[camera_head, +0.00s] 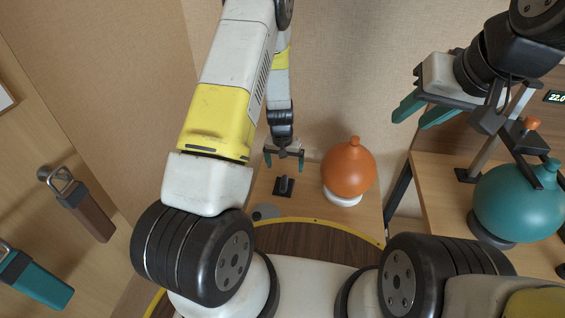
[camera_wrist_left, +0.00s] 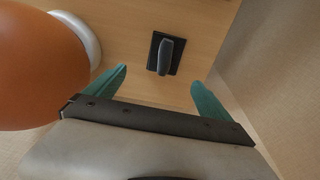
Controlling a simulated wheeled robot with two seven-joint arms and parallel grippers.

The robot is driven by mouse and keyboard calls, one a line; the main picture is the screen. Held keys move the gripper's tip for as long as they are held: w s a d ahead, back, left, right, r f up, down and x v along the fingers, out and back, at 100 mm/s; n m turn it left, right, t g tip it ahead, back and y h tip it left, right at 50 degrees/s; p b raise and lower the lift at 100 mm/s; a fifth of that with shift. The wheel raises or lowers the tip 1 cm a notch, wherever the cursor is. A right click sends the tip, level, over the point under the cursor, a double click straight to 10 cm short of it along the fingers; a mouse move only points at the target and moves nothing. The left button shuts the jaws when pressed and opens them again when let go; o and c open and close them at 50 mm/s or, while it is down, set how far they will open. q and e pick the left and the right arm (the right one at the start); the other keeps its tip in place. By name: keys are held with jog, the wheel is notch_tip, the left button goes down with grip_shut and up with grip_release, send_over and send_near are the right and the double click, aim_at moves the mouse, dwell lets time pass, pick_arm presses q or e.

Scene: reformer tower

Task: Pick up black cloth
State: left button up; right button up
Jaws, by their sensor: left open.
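The black cloth (camera_head: 284,186) appears as a small dark square with a raised grey-black piece on it, lying on the wooden table beside the orange round vessel. It also shows in the left wrist view (camera_wrist_left: 165,56), beyond and between the fingertips. My left gripper (camera_head: 284,163) is open and empty, with its teal fingers apart, just behind the cloth in the head view and not touching it as far as I can tell. My right gripper (camera_head: 422,112) is open and empty at the upper right, far from the cloth.
The orange vessel (camera_head: 348,168) stands on a white ring (camera_head: 343,198) close to the cloth. A grey disc (camera_head: 266,212) lies nearer me on the table (camera_head: 302,207). A teal vessel (camera_head: 518,200) stands on the right-hand table. Brown and teal straps hang at left.

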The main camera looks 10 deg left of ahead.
pick_arm(q)
send_over(284, 181)
jog(key=s, duration=0.1)
jog(key=f, duration=0.4)
jog(key=shift+s+a+f, duration=0.1)
jog(key=shift+s+a, duration=0.05)
jog(key=shift+a, duration=0.25)
jog(key=shift+w+d+f, duration=0.1)
jog(key=shift+w+f, duration=0.15)
jog(key=shift+f, duration=0.85)
jog(key=shift+w+d+f, duration=0.15)
jog(key=shift+w+f, duration=0.05)
jog(key=shift+f, duration=0.95)
jog(key=shift+w+d+f, duration=0.1)
jog(key=shift+w+f, duration=0.15)
jog(key=shift+f, duration=0.85)
jog(key=shift+f, duration=0.15)
jog(key=c, duration=1.6)
notch_tip(284, 181, up, 10)
jog(key=shift+r, duration=0.2)
